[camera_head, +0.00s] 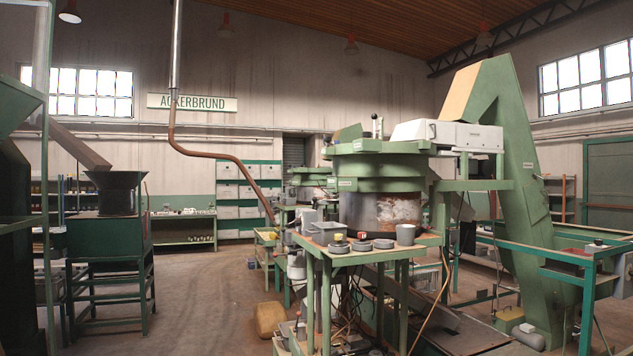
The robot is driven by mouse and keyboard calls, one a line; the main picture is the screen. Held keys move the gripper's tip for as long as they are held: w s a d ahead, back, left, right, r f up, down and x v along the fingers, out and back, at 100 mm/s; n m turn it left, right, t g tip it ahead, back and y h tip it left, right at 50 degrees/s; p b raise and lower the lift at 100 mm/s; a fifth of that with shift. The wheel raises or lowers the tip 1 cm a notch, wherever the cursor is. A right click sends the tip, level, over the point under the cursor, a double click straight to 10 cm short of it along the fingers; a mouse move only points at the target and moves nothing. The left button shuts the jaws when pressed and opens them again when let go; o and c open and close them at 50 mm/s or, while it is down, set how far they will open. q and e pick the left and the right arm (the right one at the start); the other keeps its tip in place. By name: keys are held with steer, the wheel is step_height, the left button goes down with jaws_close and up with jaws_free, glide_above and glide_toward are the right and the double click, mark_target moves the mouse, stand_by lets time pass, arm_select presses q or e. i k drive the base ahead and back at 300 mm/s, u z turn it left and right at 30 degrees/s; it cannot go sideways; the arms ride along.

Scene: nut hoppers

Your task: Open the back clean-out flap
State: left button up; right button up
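Neither of my grippers is in view. I cannot make out a clean-out flap on any machine here. The nearest full machine stands right of centre, with a green round top (377,162) over a clear-walled drum (400,208) holding pale material. A white box-shaped unit (447,135) sits on its upper right. A tall, slanted green chute housing (518,190) rises behind it to the right. A second, smaller green round machine (311,177) stands farther back, partly hidden. At the left, a dark hopper (117,193) sits on a green stand. Backs of these machines are hidden.
A green-legged table (325,257) with round dishes and a grey cup (405,234) stands before the machine. A yellow-brown lump (270,321) lies on the floor near its foot. Open floor (205,310) runs between the left stand and this table. Green rails (590,290) stand at right.

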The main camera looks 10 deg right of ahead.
mark_target(331, 179)
steer(key=u, duration=0.6)
steer(key=i, duration=1.65)
steer(key=z, duration=0.3)
steer(key=i, duration=1.45)
steer(key=z, duration=0.75)
